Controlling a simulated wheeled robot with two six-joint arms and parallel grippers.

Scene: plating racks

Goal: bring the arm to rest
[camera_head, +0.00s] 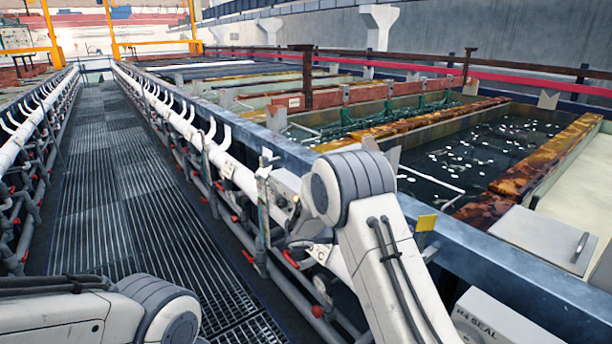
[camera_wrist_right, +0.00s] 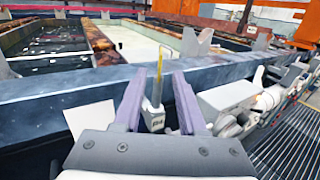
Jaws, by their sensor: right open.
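My right gripper (camera_wrist_right: 157,84) shows in the right wrist view with its two purple-grey fingers apart. A small grey block (camera_wrist_right: 154,118) with an upright yellow strip appears between the fingers in that view; I cannot tell how far beyond them it is. In the head view my right arm (camera_head: 385,265) rises from the bottom and bends at its elbow beside the tank edge. Its gripper is not clear there. My left arm (camera_head: 60,312) lies across the bottom left, and its gripper is outside the frame.
A blue-grey rail (camera_head: 470,252) edges the tanks on the right. Dark liquid with white flecks fills a tank (camera_head: 470,160) between rusty beams. White pipes with hooks (camera_head: 185,125) line the walkway. The grated walkway (camera_head: 120,190) is clear. A yellow tag (camera_head: 426,222) stands by the rail.

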